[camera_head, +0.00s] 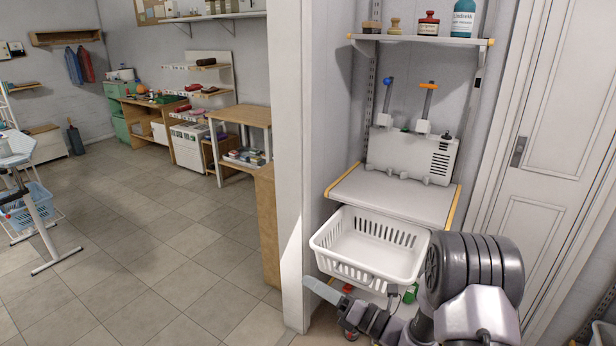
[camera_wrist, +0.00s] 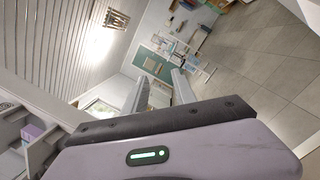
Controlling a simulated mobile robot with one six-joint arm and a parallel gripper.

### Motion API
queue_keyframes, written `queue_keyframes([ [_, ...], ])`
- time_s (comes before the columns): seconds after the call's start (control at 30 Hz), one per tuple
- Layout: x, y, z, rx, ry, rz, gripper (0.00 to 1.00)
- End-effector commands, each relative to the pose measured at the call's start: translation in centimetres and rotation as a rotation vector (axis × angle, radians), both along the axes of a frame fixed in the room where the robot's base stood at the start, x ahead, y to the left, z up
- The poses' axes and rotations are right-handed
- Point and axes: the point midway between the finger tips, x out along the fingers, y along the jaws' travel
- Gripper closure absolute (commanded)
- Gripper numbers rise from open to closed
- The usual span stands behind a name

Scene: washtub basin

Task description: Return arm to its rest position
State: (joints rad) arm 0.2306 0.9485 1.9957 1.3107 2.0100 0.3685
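My gripper (camera_head: 312,284) is low in the head view, in front of the white slotted basket and below its rim. Its pale fingers point left, toward the room. In the wrist view, the two fingers of my gripper (camera_wrist: 161,80) stand apart with nothing between them. The rest of my arm, dark and grey, fills the lower right of the head view, just right of the basket.
The white basket (camera_head: 346,265) is empty and close to my arm. Behind it are a grey shelf (camera_head: 390,195) and a white unit (camera_head: 410,158) with blue and orange handles. A wall edge (camera_head: 291,150) stands at left; open tiled floor (camera_head: 150,240) lies beyond.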

Motion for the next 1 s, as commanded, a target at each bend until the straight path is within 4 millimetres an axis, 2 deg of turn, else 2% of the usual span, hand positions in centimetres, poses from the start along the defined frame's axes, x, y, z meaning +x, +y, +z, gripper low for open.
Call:
queue_keyframes([
  [0.03,-2.5,2.5,3.9,-0.122,-0.110,0.122,0.67],
  [0.07,-4.7,4.1,5.7,-0.215,-0.187,0.211,0.67],
  [0.1,-8.1,5.8,7.8,-0.348,-0.302,0.328,0.67],
  [0.17,-13.5,7.2,9.8,-0.559,-0.485,0.499,0.67],
  [0.2,-16.8,7.4,10.5,-0.704,-0.613,0.603,0.67],
  [0.27,-21.4,6.6,10.8,-0.928,-0.811,0.749,0.67],
  [0.3,-23.9,5.4,10.8,-1.080,-0.947,0.839,0.67],
  [0.4,-28.0,1.3,10.6,-1.458,-1.264,1.029,0.67],
  [0.5,-29.5,-2.7,11.1,-1.777,-1.507,1.161,0.67],
  [0.63,-30.0,-5.8,12.3,-2.033,-1.676,1.253,0.67],
  [0.73,-30.0,-6.6,12.7,-2.101,-1.717,1.278,0.67],
  [1.0,-30.0,-6.6,12.7,-2.103,-1.716,1.279,0.67],
])
